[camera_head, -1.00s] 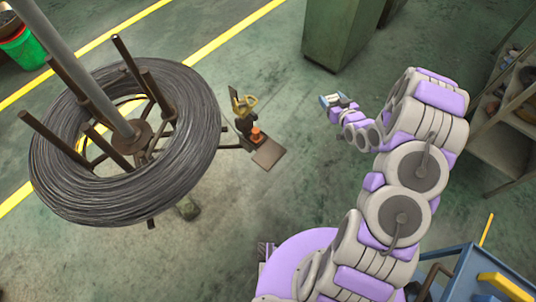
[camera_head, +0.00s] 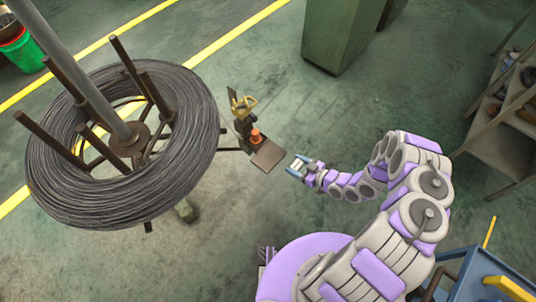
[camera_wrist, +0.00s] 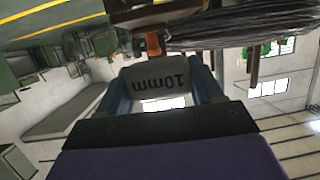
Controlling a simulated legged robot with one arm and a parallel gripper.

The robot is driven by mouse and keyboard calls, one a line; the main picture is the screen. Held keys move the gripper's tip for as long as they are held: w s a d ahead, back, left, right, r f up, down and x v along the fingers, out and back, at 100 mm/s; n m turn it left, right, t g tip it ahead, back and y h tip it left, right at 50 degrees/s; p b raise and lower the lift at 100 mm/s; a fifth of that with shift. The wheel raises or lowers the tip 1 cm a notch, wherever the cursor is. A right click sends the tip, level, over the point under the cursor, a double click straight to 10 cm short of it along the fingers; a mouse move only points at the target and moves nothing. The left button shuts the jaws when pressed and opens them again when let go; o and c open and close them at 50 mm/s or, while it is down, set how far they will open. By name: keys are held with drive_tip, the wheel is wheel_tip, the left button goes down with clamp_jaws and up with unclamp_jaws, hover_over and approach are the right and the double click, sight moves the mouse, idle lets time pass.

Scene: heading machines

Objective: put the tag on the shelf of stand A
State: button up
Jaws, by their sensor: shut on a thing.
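My gripper (camera_head: 296,167) is shut on a pale tag (camera_wrist: 160,80). The tag reads "10mm", upside down in the wrist view, and sits between the two blue fingers. A stand with a big coil of dark wire (camera_head: 50,175) is at the left; I see no letter on it. Its small brown shelf plate (camera_head: 269,155) sticks out at the coil's right side. My gripper is just right of the plate in the head view, apart from it in the picture. The height between them is hard to tell.
An orange piece (camera_head: 256,136) and a yellow handle-like part (camera_head: 243,103) are by the shelf's back left; the orange piece also shows in the wrist view (camera_wrist: 153,45). A green cabinet (camera_head: 340,35) stands behind, metal shelving (camera_head: 500,125) at right, a blue cart (camera_head: 470,275) at lower right.

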drive_tip(key=r+x, duration=0.1)
drive_tip(key=x, duration=0.3)
drive_tip(key=r+x, duration=0.1)
drive_tip(key=x, duration=0.4)
drive_tip(key=b+x, duration=0.1)
drive_tip(key=x, duration=0.4)
drive_tip(key=shift+w+a+r, duration=0.3)
drive_tip(key=shift+a+r, duration=0.05)
drive_tip(key=shift+a, duration=0.15)
wheel_tip(320, 180, down, 4)
drive_tip(key=shift+r+b, duration=0.15)
drive_tip(key=shift+b, duration=0.55)
drive_tip(key=shift+r, duration=0.1)
drive_tip(key=o, duration=1)
drive_tip(key=shift+o, duration=0.2)
